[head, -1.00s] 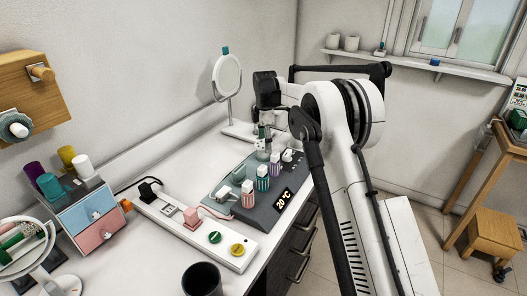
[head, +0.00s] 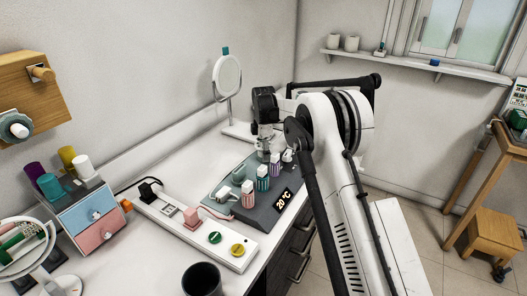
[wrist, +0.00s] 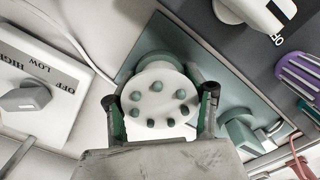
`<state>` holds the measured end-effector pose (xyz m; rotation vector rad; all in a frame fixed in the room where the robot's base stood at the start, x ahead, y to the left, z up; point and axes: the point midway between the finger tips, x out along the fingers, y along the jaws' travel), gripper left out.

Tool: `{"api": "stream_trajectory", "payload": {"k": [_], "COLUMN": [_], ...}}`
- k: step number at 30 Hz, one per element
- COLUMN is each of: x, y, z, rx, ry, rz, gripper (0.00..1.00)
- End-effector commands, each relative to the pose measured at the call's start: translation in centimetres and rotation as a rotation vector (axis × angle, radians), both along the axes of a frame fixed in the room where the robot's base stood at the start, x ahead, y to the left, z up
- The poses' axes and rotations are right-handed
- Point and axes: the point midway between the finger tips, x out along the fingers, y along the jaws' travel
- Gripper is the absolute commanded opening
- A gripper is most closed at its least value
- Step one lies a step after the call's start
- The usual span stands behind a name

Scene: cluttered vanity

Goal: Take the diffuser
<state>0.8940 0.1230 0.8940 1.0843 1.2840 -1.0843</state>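The diffuser (wrist: 157,112), which I take to be the white round disc with several grey-green pegs on its face, is in the middle of the wrist view. It stands at a grey-green plate (wrist: 150,40). My gripper (wrist: 162,93) is open, with one finger to the left and one to the right of the disc. The fingers look very close to its rim; I cannot tell whether they touch. In the head view my gripper (head: 265,148) points down at the far end of the dark grey control unit (head: 262,212), and the diffuser is not clearly visible there.
A white panel marked OFF, LOW, HIGH (wrist: 60,70) lies left in the wrist view; a grey-green knob (wrist: 240,132) and a purple ribbed piece (wrist: 300,75) lie right. A round mirror (head: 227,75) stands behind. A power strip (head: 185,218) and a dark cup (head: 202,279) are nearer.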

Motion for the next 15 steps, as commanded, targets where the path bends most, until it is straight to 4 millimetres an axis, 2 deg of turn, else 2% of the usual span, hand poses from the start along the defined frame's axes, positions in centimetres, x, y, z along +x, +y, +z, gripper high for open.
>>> {"api": "stream_trajectory", "payload": {"k": [1,3,4,15], "x": [0.0,0.0,0.0,0.01], "y": [0.0,0.0,0.0,0.0], "z": [0.01,0.02,0.02,0.65], "rx": [0.0,0.0,0.0,0.0], "ry": [0.0,0.0,0.0,0.0], "rz": [0.0,0.0,0.0,0.0], "gripper": [0.39,0.3,0.29,0.29]}}
